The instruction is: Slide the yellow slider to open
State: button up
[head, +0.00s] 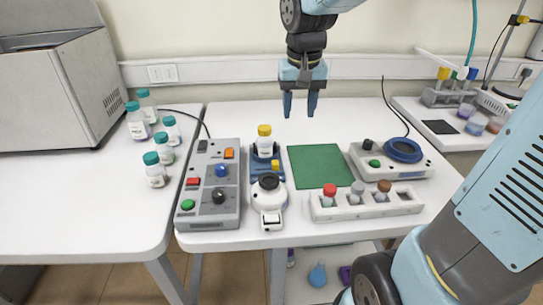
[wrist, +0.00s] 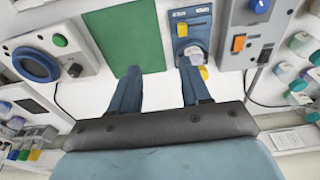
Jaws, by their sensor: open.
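The yellow slider (head: 275,164) is a small yellow block on the right side of a blue device (head: 259,169) near the middle of the table. In the wrist view the slider (wrist: 182,29) shows near the top, on the blue device's left part. A bottle with a yellow cap (head: 264,130) stands at the back of the device. My gripper (head: 300,108) is open and empty, pointing down, high above the table, behind and right of the slider. In the wrist view its fingertips (wrist: 160,68) are apart, and the right one is close in the picture to the bottle.
A grey control box (head: 212,180) stands left of the device, and a green mat (head: 320,166) lies to its right. A white rack (head: 366,206) with several capped bottles is at front right. A white unit with a blue ring (head: 403,150) stands behind it. The table's back is clear.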

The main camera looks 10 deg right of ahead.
jog(key=g, duration=0.2)
send_near(275, 162)
jog(key=f, duration=0.8)
jog(key=shift+s+f, duration=0.2)
jog(key=shift+f, duration=0.2)
grip_shut()
dwell(0.5)
